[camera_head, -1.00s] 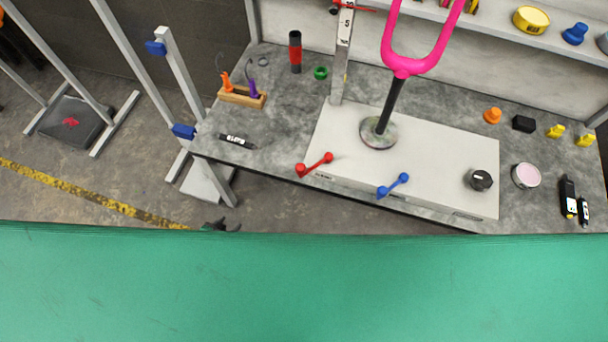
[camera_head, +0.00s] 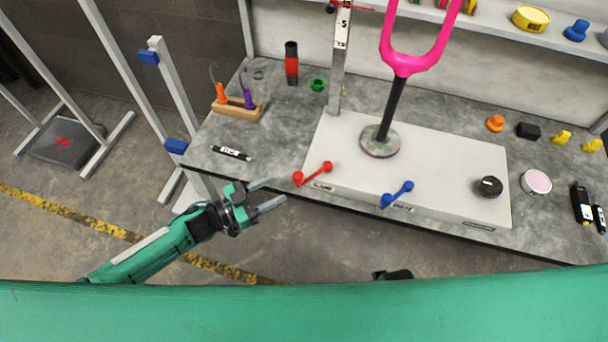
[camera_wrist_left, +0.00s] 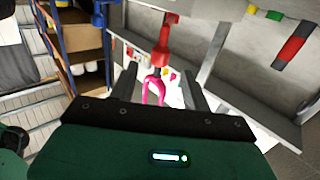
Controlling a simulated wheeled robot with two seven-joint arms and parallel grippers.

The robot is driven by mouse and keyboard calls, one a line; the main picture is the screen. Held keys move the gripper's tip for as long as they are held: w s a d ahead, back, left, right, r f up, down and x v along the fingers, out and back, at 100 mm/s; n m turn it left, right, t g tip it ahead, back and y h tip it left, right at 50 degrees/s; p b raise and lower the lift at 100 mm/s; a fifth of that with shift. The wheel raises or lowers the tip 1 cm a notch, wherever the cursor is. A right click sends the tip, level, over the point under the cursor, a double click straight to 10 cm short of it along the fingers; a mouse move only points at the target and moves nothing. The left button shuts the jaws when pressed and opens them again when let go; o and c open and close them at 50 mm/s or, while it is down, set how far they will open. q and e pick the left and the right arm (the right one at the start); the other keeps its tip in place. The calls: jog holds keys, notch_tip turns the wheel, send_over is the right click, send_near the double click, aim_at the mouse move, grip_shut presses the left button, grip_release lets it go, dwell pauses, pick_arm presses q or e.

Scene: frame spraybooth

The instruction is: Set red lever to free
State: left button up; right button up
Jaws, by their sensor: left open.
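The red lever (camera_head: 313,173) is on the front left edge of the white box (camera_head: 450,165). In the head view it slants from a lower-left knob to an upper-right end. My left gripper (camera_head: 279,193) is open and empty, just left of and in front of the lever, apart from it. In the left wrist view the red lever (camera_wrist_left: 163,45) appears ahead, roughly between the open fingers (camera_wrist_left: 158,72). The label by the lever is too small to read. Part of what may be my right gripper (camera_head: 393,275) shows at my body's edge; its jaws are hidden.
A blue lever (camera_head: 397,194) is to the right on the same box. A black knob (camera_head: 489,187) and a pink fork on a post (camera_head: 405,60) stand on the box. A marker (camera_head: 231,153) lies on the grey table at left. Floor space before the table is free.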

pick_arm(q)
jog(key=x, duration=1)
grip_shut()
